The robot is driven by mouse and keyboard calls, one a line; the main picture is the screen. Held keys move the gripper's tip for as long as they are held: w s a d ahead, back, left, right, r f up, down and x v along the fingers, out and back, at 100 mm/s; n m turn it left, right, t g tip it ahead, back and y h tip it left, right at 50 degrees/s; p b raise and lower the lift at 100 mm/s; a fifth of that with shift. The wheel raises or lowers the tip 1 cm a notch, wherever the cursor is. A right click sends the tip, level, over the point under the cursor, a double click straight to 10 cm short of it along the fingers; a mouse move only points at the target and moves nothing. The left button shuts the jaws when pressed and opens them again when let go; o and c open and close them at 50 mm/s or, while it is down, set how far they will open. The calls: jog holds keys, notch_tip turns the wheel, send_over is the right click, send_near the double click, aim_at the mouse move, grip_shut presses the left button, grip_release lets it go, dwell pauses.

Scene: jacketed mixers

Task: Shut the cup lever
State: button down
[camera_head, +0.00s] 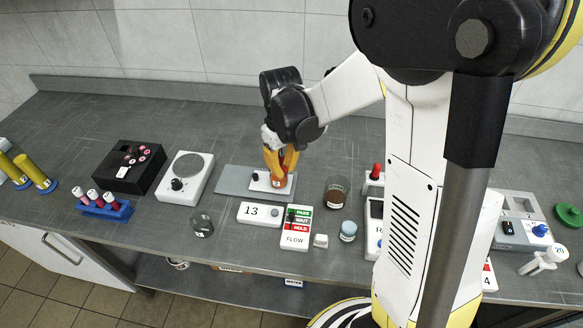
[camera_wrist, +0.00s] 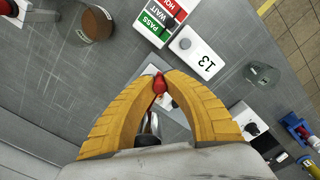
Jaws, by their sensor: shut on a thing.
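My gripper (camera_head: 279,178) is low over a small white base (camera_head: 262,185) on a grey plate (camera_head: 232,180). In the wrist view, the yellow fingers of my gripper (camera_wrist: 161,78) close around a red knob (camera_wrist: 160,87), which shows between the fingertips. A metal part (camera_wrist: 152,122) shows between the fingers, below the knob. The knob looks like the end of a lever, but the fingers hide most of it. I cannot tell the lever's angle or see the cup clearly.
A white "13" box (camera_head: 259,213) and a PASS/WAIT/HOLD sign (camera_head: 297,228) stand in front. A brown jar (camera_head: 336,193) is to the right. A white stirrer (camera_head: 185,178) and a black box (camera_head: 131,167) stand left. Bare counter lies behind the plate.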

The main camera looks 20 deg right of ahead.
jog(key=shift+w+a+m, duration=0.4)
jog(key=shift+a+m, duration=0.3)
jog(key=shift+m, duration=0.1)
jog(key=shift+w+a+m, duration=0.35)
jog(key=shift+a+m, duration=0.3)
jog(key=shift+m, duration=0.15)
jog(key=c, duration=1.4)
grip_release()
jog(key=shift+r, duration=0.1)
notch_tip(320, 180, up, 12)
jog(key=shift+f, duration=0.1)
